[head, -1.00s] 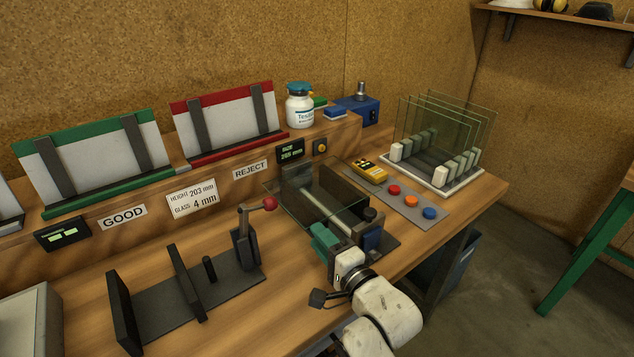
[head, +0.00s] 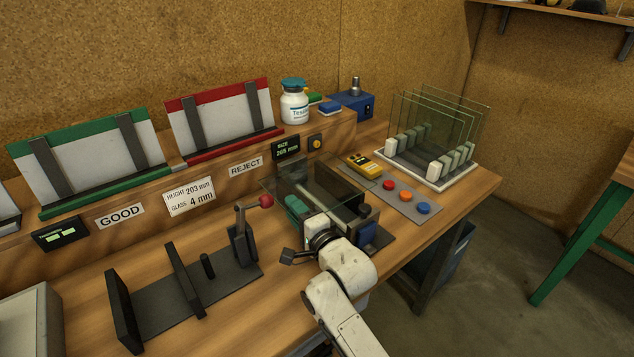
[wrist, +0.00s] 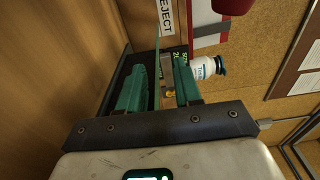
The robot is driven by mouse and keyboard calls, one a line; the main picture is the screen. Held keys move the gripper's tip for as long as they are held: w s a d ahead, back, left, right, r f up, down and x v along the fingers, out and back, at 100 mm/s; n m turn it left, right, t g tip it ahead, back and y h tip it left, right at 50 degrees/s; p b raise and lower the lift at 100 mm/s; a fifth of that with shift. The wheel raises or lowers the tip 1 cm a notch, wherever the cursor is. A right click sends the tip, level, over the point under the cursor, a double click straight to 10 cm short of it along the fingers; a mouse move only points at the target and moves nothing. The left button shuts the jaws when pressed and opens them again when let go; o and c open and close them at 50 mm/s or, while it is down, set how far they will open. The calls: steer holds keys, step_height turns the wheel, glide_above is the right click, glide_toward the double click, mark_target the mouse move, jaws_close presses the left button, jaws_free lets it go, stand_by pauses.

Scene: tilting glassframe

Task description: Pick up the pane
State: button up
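A clear glass pane (head: 338,180) is in the dark measuring fixture (head: 372,236) in the middle of the bench, beside the size display. My gripper (head: 293,204) is at the pane's near left part, with its green fingers pointing toward the back wall. In the wrist view the green fingers of my gripper (wrist: 159,66) are spread apart. The thin greenish edge of the pane (wrist: 157,45) shows edge-on between them, with a gap to the right finger. Contact with the left finger cannot be told. My wrist hides the fixture's front.
A lever clamp with a red knob (head: 266,201) stands close left of my gripper. Right are colored buttons (head: 406,195) and a rack (head: 440,184) of several panes. The green GOOD rack (head: 90,190) and red REJECT rack (head: 237,148) stand behind.

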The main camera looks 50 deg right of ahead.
steer(key=shift+c, duration=0.2)
jaws_close()
stand_by(1.1)
